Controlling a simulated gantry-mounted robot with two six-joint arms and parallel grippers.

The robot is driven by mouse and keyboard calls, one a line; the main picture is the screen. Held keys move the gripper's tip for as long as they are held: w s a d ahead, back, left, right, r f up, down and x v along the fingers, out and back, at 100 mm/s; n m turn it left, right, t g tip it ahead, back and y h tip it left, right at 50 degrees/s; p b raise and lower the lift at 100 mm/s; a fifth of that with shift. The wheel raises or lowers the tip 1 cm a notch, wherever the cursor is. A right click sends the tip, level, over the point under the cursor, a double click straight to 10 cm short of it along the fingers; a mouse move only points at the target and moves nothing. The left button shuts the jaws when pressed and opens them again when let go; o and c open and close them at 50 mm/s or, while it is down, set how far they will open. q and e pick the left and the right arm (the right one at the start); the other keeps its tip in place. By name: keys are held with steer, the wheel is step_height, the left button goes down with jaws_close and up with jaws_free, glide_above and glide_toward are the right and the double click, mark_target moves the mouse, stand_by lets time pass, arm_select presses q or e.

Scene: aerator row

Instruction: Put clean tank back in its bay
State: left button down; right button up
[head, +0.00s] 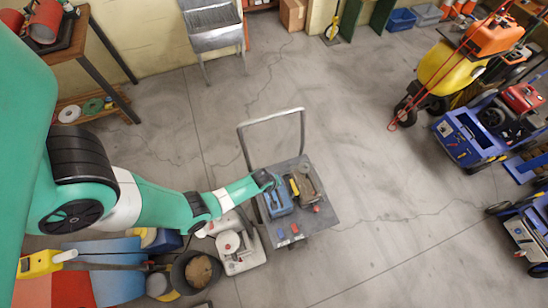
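My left arm reaches in from the left, and its gripper (268,182) is over the left side of a dark flat cart (318,218) with a grey push handle. The gripper is small and dark here, and I cannot tell whether its fingers are apart. A blue tray or case (281,204) lies on the cart just below it. My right gripper is not in view. An orange tank-like part (494,36) sits on top of a yellow wheeled machine (450,68) at the upper right. I cannot tell which thing is the clean tank, nor which bay is its own.
Blue wheeled machines (470,140) stand along the right edge. A metal sink (213,28) and a cardboard box (293,14) are at the back wall. The concrete floor right of the cart is clear.

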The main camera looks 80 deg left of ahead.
arm_select(q)
steer(key=shift+w+f, duration=0.15)
steer(key=shift+f, duration=0.1)
steer(key=c, duration=0.9)
jaws_free()
steer(key=shift+a, duration=0.1)
steer(key=shift+o, duration=0.7)
steer(key=shift+s+f, duration=0.1)
steer(key=shift+s, duration=0.1)
steer(key=p+v, duration=0.6)
steer(key=v, duration=0.1)
steer(key=shift+r, duration=0.35)
steer(key=shift+w, duration=0.15)
